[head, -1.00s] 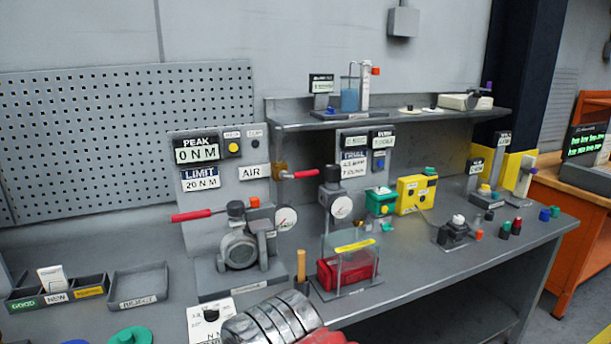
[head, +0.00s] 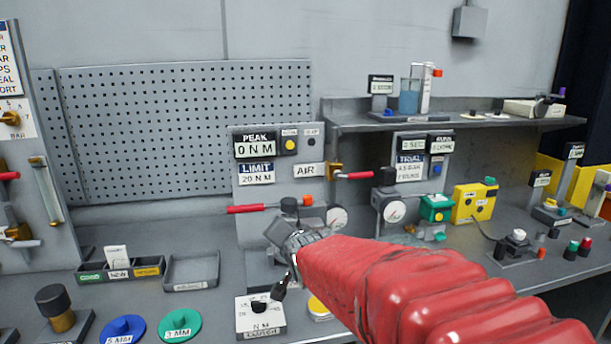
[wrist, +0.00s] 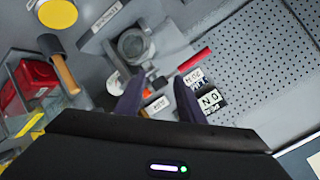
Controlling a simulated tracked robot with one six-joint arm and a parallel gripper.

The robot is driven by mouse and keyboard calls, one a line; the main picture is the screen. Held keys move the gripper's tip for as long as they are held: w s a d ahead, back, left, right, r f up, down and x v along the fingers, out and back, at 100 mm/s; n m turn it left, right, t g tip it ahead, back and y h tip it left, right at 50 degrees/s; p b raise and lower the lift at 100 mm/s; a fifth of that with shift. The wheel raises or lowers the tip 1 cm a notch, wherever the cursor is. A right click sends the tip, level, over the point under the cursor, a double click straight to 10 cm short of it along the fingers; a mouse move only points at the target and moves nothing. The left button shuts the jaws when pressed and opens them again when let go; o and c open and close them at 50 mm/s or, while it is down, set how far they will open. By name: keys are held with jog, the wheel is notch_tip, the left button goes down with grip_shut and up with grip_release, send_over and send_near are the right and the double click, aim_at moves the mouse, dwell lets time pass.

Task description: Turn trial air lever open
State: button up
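The air lever has a red handle (head: 355,176) on a brass fitting, right of the AIR label (head: 310,170) and left of the TRIAL panel (head: 408,168). Its handle lies roughly horizontal, pointing right. My gripper (wrist: 157,88) is open and empty in the wrist view, its two dark fingers apart. In the head view its fingers are hard to make out, and my red-sleeved arm reaches in from the lower right, below and left of the lever, apart from it. I cannot make out the air lever in the wrist view.
A second, longer red lever (head: 255,209) is on the PEAK stand, left of the air lever; it also shows in the wrist view (wrist: 195,60). A gauge (head: 338,216) is just below the air lever. The clutch box (head: 262,325) stands at the bench front.

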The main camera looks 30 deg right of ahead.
jog(key=w+d+m+t+h, duration=0.2)
jog(key=w+d+m+h, duration=0.4)
jog(key=d, duration=0.8)
jog(key=m+t+h, duration=0.2)
jog(key=m+h, duration=0.2)
jog(key=m, duration=0.5)
send_near(362, 176)
jog(key=v, duration=0.3)
jog(key=shift+w+f, duration=0.15)
jog(key=shift+f, duration=0.05)
jog(key=shift+w, duration=0.1)
jog(key=shift+x, duration=6.8)
jog(key=shift+d+f, duration=0.1)
grip_shut()
